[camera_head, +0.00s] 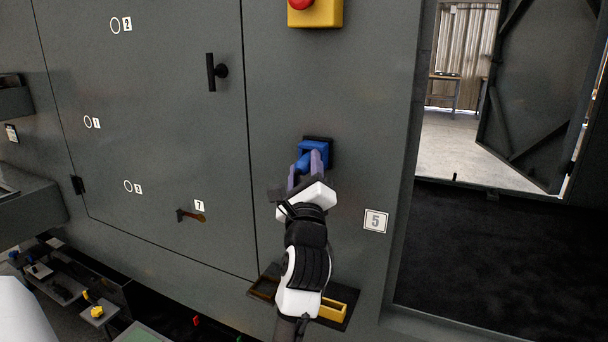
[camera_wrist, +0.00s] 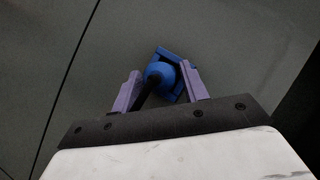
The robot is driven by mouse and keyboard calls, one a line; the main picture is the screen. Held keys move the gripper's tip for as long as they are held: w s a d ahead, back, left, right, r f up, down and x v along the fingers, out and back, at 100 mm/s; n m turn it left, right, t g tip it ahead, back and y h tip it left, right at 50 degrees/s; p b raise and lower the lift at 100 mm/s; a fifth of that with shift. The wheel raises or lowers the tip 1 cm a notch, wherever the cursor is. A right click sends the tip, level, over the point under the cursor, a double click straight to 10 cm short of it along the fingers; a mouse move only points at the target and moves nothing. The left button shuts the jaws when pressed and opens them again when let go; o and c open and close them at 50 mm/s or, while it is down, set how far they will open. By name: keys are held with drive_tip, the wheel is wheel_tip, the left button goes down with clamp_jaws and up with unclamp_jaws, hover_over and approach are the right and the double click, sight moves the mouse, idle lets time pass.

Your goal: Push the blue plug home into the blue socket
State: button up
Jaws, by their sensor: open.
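The blue socket (camera_head: 318,147) sits on a dark plate on the grey cabinet front, right of the door seam; it also shows in the wrist view (camera_wrist: 170,57). The blue plug (camera_wrist: 160,76) is a rounded piece at the socket, with a dark stem or cable running down from it; in the head view (camera_head: 303,163) it is partly hidden. I cannot tell how deep it sits. My gripper (camera_wrist: 161,84) has its two purple fingers open on either side of the plug; in the head view (camera_head: 308,166) it is right in front of the socket.
A red button on a yellow box (camera_head: 316,12) is above. A black door handle (camera_head: 216,72) and a small lever (camera_head: 190,215) are on the left. An open doorway (camera_head: 455,120) is at the right.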

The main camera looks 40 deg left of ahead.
drive_tip(key=b+v, duration=0.4)
drive_tip(key=v, duration=1)
drive_tip(key=shift+r, duration=0.15)
